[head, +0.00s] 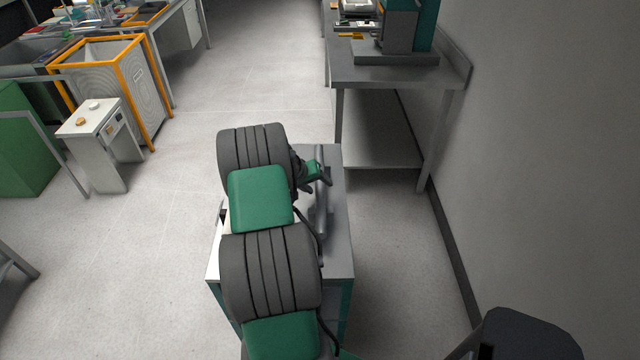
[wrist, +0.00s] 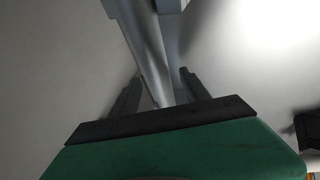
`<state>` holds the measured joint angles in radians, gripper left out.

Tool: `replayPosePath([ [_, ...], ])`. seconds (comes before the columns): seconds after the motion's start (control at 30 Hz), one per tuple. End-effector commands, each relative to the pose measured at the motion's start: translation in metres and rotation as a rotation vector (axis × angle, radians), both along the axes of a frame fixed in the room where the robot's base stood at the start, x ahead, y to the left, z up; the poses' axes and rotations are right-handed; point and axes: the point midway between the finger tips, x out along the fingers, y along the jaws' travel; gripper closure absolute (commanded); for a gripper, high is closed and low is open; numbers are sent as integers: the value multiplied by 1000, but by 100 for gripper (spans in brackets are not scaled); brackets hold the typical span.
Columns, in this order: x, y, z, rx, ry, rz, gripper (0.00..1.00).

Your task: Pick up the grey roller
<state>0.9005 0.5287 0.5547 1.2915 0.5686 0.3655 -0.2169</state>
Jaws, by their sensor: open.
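The grey roller (head: 322,215) is a long, slim cylinder lying lengthwise along the right part of a small cabinet's grey top (head: 340,250) in the head view. My gripper (head: 312,181) is at the roller's far half, partly hidden by my arm. In the wrist view the roller (wrist: 148,45) runs from the top edge down between the two dark fingers of my gripper (wrist: 160,78). The fingers are apart, one on each side of it, with a gap visible on the right side. Whether either finger touches it I cannot tell.
A grey workbench (head: 385,72) with a machine (head: 398,28) stands beyond on the right, near the wall. A white stand (head: 100,150) and an orange-framed bin (head: 115,85) are at the left. The floor between is clear.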

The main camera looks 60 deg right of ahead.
Motion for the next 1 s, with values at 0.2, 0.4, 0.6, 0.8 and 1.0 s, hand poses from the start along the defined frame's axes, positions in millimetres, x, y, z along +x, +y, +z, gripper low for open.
replayPosePath([
  [0.2,0,0,0,-1,0,0,51],
  [0.4,0,0,0,-1,0,0,68],
  [0.6,0,0,1,0,0,0,84],
  [0.8,0,0,1,0,0,0,100],
  [1.0,1,-1,3,-4,-2,0,100],
])
